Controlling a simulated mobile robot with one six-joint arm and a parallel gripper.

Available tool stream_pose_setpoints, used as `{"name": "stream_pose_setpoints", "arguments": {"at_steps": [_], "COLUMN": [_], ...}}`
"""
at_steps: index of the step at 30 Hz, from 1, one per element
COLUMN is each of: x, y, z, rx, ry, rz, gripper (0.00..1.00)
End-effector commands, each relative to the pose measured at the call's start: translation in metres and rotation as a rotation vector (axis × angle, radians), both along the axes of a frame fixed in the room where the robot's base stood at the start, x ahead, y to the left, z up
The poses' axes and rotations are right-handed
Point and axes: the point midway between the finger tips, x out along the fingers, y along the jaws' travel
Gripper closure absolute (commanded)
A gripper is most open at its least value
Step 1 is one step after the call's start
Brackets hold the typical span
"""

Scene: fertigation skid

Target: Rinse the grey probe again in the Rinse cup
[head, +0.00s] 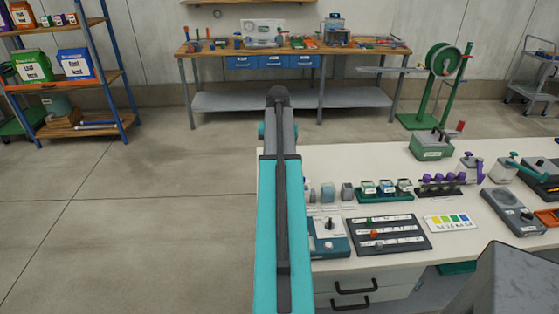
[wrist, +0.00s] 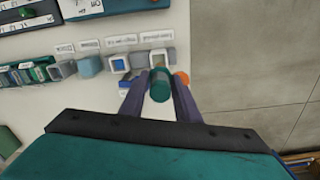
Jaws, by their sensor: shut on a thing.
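My gripper (wrist: 161,100) shows in the wrist view with its two dark fingers closed on a cylinder with a dark green end (wrist: 160,88), seen almost end-on; I take it for the probe. Its lower end is hidden, so I cannot tell whether it is inside a cup. Several small square cups (wrist: 118,63) stand in a row just beyond the fingers, with white labels behind them too small to read. I cannot tell which is the Rinse cup. In the head view, some cups (head: 328,192) show right of my arm, which hides the gripper there.
An orange round thing (wrist: 182,78) is close beside the right finger. Green-topped vials (head: 385,189) stand right of the cups. A teal meter (head: 329,238) and a dark tray (head: 388,235) lie nearer on the white bench (head: 350,160). Open floor lies left.

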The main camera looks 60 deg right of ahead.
Motion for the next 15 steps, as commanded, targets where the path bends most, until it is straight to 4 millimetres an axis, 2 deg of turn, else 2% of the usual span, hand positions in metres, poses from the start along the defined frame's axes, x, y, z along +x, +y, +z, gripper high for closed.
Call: {"name": "stream_pose_setpoints", "arguments": {"at_steps": [8,11,15], "x": [0.006,0.017,0.041], "y": [0.005,0.013,0.034], "z": [0.0,0.0,-0.001], "rx": [0.0,0.0,0.0], "ry": [0.0,0.0,0.0], "rz": [0.019,0.052,0.129], "gripper": [1.0,1.0,1.0]}}
